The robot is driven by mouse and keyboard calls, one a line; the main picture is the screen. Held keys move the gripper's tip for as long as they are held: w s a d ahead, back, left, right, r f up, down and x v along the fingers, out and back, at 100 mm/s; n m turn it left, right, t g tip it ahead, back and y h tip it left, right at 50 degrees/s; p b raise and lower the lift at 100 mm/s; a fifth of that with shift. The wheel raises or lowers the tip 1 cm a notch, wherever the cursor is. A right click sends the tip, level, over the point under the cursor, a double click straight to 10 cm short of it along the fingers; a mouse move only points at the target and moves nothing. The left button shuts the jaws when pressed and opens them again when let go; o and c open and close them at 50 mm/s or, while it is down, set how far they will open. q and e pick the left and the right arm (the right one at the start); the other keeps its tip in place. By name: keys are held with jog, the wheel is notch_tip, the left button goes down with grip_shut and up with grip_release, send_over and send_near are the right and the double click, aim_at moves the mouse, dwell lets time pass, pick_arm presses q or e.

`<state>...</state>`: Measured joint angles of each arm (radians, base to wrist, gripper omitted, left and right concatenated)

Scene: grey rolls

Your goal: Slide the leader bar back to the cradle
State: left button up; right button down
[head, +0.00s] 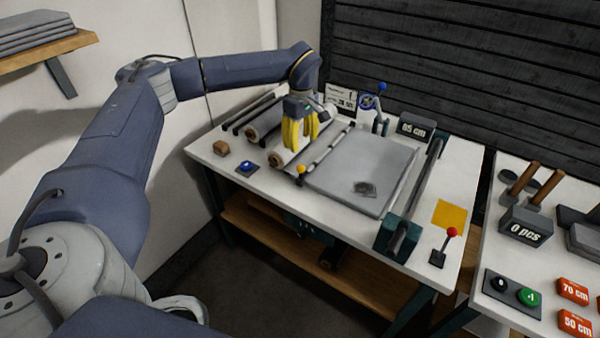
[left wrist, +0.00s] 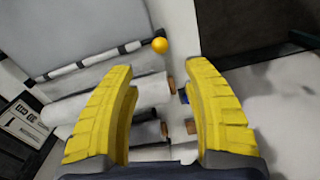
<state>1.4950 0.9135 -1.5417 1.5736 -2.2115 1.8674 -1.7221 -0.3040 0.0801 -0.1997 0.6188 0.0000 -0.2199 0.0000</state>
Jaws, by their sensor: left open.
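The bar that looks like the leader bar (head: 327,151) is a thin rod in black and pale segments, at the left edge of the grey sheet (head: 355,165). An orange ball (head: 301,169) is at its near end; the ball also shows in the left wrist view (left wrist: 160,45). My left gripper (head: 299,145), with yellow fingers, is open and points down over the rolls, left of the bar. In the left wrist view the roll (left wrist: 130,98) lies between and beyond the open fingers (left wrist: 165,115), which hold nothing. I cannot tell which part is the cradle. My right gripper is out of view.
A dark bar machine (head: 410,205) stands at the right of the sheet, with a red-knobbed lever (head: 451,233) beside it. A blue button (head: 246,167) and a brown block (head: 221,148) are at the table's left.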

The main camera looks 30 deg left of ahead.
aim_at(301, 172)
pick_arm(q)
notch_tip(301, 172, down, 14)
jog(key=shift+r, duration=0.1)
dwell(0.5)
grip_shut()
dwell(0.3)
dwell(0.3)
